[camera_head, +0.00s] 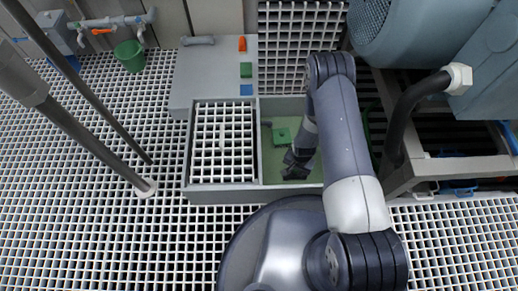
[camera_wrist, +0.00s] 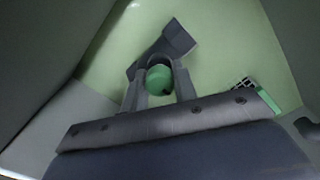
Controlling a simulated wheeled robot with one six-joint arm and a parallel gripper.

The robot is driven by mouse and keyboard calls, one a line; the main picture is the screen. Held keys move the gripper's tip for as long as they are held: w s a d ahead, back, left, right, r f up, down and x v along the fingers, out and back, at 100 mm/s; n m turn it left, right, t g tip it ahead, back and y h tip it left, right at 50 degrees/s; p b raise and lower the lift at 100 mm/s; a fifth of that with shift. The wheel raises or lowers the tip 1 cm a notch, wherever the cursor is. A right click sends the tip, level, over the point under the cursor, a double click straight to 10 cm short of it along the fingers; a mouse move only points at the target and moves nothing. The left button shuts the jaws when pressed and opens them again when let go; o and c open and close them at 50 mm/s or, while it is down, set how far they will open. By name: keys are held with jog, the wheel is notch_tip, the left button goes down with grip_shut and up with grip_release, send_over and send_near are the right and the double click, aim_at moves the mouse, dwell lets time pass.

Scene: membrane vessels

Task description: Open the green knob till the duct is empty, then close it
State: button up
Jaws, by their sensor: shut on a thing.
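The green knob (camera_wrist: 160,80) is round and sits between the two fingers of my gripper (camera_wrist: 159,76) in the wrist view. My gripper is shut on it; in the head view my gripper (camera_head: 297,166) reaches down into the open right part of the duct (camera_head: 312,104) and hides the knob. The duct is a grey rectangular trough. Its inside looks pale green; I cannot tell how deep any liquid is. A dark grey piece (camera_wrist: 178,38) shows just beyond the fingers; I cannot tell what it is.
A grating (camera_head: 222,133) covers the duct's left part. Small orange, green and blue pieces lie on the grey platform (camera_head: 205,75) behind. Blue machinery (camera_head: 425,35) and a pipe (camera_head: 408,105) crowd the right. A green bucket (camera_head: 130,55) stands back left.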

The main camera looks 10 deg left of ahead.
jog(key=n+b, duration=0.2)
jog(key=n, duration=0.3)
jog(key=shift+f, duration=0.1)
jog(key=n+b, duration=0.1)
jog(key=n, duration=0.3)
jog(key=shift+n, duration=0.3)
jog(key=n+b, duration=0.1)
jog(key=n, duration=0.4)
jog(key=shift+b, duration=0.4)
jog(key=shift+n+b, duration=0.6)
jog(key=shift+n, duration=2.3)
dwell(2.9)
